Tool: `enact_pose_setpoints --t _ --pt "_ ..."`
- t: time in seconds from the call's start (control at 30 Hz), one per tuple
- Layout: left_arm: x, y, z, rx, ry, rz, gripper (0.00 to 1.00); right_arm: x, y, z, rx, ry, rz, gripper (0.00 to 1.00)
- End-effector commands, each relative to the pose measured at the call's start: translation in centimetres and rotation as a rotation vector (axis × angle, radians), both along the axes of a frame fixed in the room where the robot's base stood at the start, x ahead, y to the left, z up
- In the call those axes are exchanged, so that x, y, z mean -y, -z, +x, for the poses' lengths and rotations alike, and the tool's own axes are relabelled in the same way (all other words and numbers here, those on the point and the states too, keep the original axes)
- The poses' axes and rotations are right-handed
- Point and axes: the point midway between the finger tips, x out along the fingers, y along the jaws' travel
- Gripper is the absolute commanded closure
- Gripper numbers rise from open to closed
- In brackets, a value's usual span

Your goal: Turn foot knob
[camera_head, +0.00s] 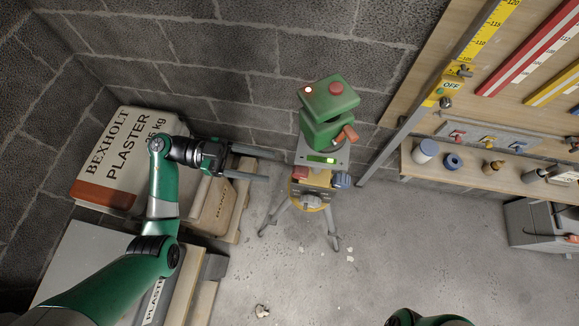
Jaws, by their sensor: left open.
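A green surveying instrument (329,108) stands on a tripod in the middle of the view, with a small lit display on its grey base. Below the base I see a red foot knob (300,173) on the left and a blue foot knob (341,180) on the right. A yellow part (317,178) shows between them; I cannot tell whether it is a knob. My left gripper (275,169) is open and empty, its two fingers pointing right toward the red knob, apparently short of it. My right gripper is not in view.
A Bexholt plaster bag (122,160) and other bags lie on pallets at the left. A block wall stands behind. A shelf (470,180) with small items and a board with rulers are at the right. The tripod legs (333,232) spread over open concrete floor.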

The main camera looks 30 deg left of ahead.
Motion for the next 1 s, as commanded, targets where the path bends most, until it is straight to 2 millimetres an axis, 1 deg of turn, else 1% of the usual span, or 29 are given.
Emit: enact_pose_setpoints --t 0.03,0.1,0.2,0.3,0.43,0.67,0.7,0.87,0.9,1.0 --pt "1.3 0.2 0.3 0.002 0.006 0.0 0.4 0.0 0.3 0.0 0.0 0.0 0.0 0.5" --pt "2.8 0.2 0.9 0.002 0.005 0.001 0.4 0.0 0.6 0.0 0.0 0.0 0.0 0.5" --pt "4.5 0.2 1.7 0.003 0.004 0.001 0.4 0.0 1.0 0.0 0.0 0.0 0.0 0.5" --pt "5.7 0.1 2.2 0.002 0.003 0.0 0.4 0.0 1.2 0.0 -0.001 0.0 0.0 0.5" --pt "6.4 0.0 2.5 0.001 0.0 0.0 0.4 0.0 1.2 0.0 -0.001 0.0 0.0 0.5" --pt "6.5 0.0 2.5 0.001 0.0 0.0 0.4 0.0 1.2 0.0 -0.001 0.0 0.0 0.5" --pt "6.5 0.0 2.5 0.001 0.0 -0.001 0.47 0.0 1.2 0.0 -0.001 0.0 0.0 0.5" --pt "6.5 0.0 2.5 0.002 0.0 0.0 0.76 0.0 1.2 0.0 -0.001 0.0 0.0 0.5" --pt "6.5 0.0 2.5 0.002 0.0 0.0 0.83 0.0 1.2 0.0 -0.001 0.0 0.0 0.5" --pt "6.5 0.0 2.5 0.002 0.0 0.0 1.0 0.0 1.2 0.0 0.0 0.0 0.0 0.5"
